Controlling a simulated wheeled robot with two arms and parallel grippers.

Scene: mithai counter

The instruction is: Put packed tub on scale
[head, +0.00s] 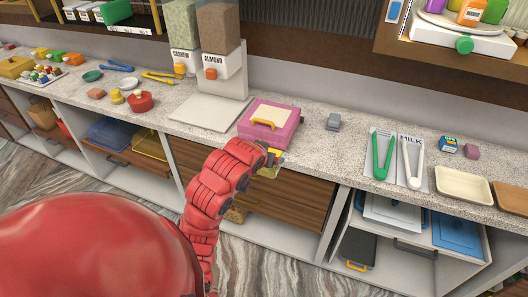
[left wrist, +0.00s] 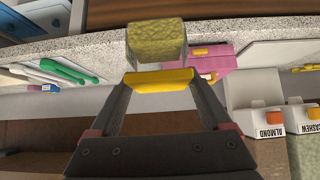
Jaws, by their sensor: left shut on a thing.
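My left gripper (head: 272,158) is shut on the yellow top part of a small tub (head: 268,171), in front of the counter edge. In the left wrist view, the fingers grip the tub's yellow top (left wrist: 158,80). Its clear walls and yellow-green filling (left wrist: 157,38) show beyond the fingertips. A pink unit (head: 285,138) with a cream square top and yellow handle sits on the counter just behind the gripper. It also shows in the left wrist view (left wrist: 218,60). I cannot tell for sure that it is the scale. My right gripper is not in view.
The almond dispenser (head: 218,66) and cashew dispenser (head: 184,62) stand behind a pale plate (head: 208,113), left of the pink unit. A wooden drawer (head: 285,198) is below.

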